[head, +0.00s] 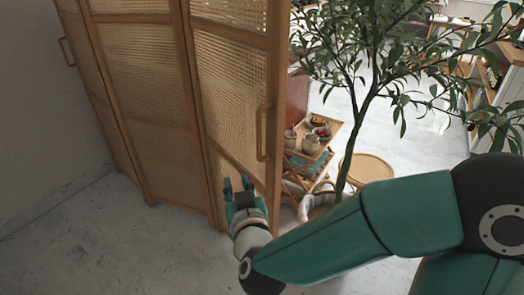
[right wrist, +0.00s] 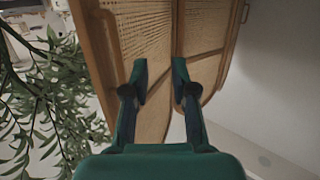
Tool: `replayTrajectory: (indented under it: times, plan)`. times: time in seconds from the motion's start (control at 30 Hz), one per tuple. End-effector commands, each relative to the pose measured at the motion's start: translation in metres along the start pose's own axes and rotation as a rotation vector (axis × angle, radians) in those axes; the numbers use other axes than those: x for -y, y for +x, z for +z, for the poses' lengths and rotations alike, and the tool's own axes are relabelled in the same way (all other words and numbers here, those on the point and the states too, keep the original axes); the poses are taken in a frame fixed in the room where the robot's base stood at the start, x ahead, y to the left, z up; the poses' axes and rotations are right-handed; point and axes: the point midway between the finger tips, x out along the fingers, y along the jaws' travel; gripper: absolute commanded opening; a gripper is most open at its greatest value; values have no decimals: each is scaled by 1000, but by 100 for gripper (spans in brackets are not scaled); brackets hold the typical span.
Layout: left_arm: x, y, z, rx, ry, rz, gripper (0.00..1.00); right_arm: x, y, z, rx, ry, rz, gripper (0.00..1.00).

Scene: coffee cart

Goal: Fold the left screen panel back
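A folding screen of wooden frames and woven cane stands at the left in the head view. Its nearest panel (head: 232,90) is angled toward me and has a wooden handle (head: 263,132) by its right edge. The other panels (head: 150,100) stand farther left, and one has a handle (head: 66,51). My right gripper (head: 237,183) is in front of the nearest panel's lower part, below and left of its handle. In the right wrist view the gripper (right wrist: 160,75) is open with nothing between its fingers, and cane panels (right wrist: 145,40) lie beyond. My left gripper is not seen.
A potted tree (head: 350,100) stands right of the screen, its pot (head: 318,203) near my right arm. Behind it are a small wooden cart (head: 318,135) with items on it and a round stool (head: 367,168). The floor (head: 90,240) at lower left is clear.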

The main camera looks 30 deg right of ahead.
Motion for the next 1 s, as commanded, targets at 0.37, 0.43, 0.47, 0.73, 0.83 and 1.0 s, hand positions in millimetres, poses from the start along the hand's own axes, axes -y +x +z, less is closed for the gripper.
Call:
replayTrajectory:
  times: [0.37,0.43,0.47,0.73,0.83,1.0]
  plan:
    - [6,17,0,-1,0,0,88,-53,-28,-46,-159,32,185,27]
    - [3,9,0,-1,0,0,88,-54,-22,-48,-157,29,186,27]
    - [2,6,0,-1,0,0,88,-54,-19,-49,-157,29,186,27]
    - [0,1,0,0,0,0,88,-64,32,-50,-156,36,184,27]
    - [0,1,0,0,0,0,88,-68,53,-54,-157,35,184,27]
    - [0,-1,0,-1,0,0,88,-74,88,-60,-157,35,181,27]
